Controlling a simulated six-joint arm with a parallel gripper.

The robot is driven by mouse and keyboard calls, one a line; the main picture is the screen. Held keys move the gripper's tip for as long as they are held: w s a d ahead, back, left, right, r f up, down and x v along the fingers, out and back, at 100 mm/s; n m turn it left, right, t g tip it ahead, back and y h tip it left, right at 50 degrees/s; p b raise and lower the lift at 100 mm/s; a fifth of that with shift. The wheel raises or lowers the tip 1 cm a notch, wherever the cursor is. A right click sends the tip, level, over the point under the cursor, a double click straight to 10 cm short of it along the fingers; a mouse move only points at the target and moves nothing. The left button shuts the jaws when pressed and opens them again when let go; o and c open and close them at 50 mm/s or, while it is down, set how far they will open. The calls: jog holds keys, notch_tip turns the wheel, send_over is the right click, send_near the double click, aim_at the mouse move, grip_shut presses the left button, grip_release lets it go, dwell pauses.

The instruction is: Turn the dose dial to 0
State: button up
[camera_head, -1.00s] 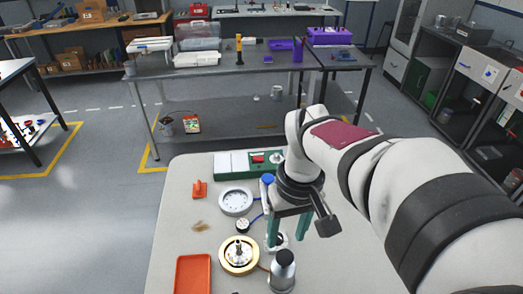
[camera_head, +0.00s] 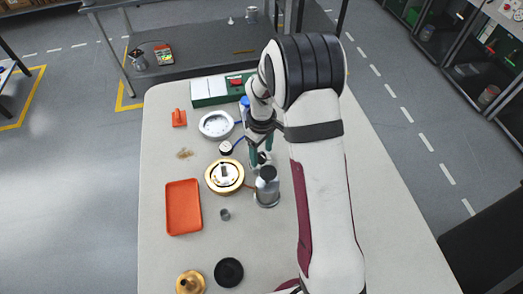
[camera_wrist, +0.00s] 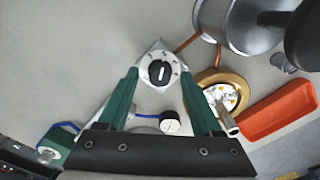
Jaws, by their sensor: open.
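The dose dial (camera_wrist: 160,72) is a round black knob with a white bar, on a pale diamond-shaped plate (camera_wrist: 148,98) with small marks around it. The bar stands nearly upright in the wrist view; the marks are too small to read. In the head view the dial (camera_head: 264,158) is partly hidden by my gripper. My gripper (camera_wrist: 159,82) is open, its two green fingers on either side of the dial with clear gaps and nothing between them. In the head view the gripper (camera_head: 260,155) is right at the dial; its height above it is unclear.
A grey metal cylinder (camera_head: 267,195) stands close in front of the dial. A brass-ringed housing (camera_head: 224,176), a small gauge (camera_head: 225,148) and a white ring (camera_head: 215,124) lie to the left. An orange tray (camera_head: 183,207) is farther left. The table's right side is clear.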

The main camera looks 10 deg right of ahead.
jog(key=shift+f, duration=0.25)
jog(key=shift+c, duration=0.4)
grip_shut()
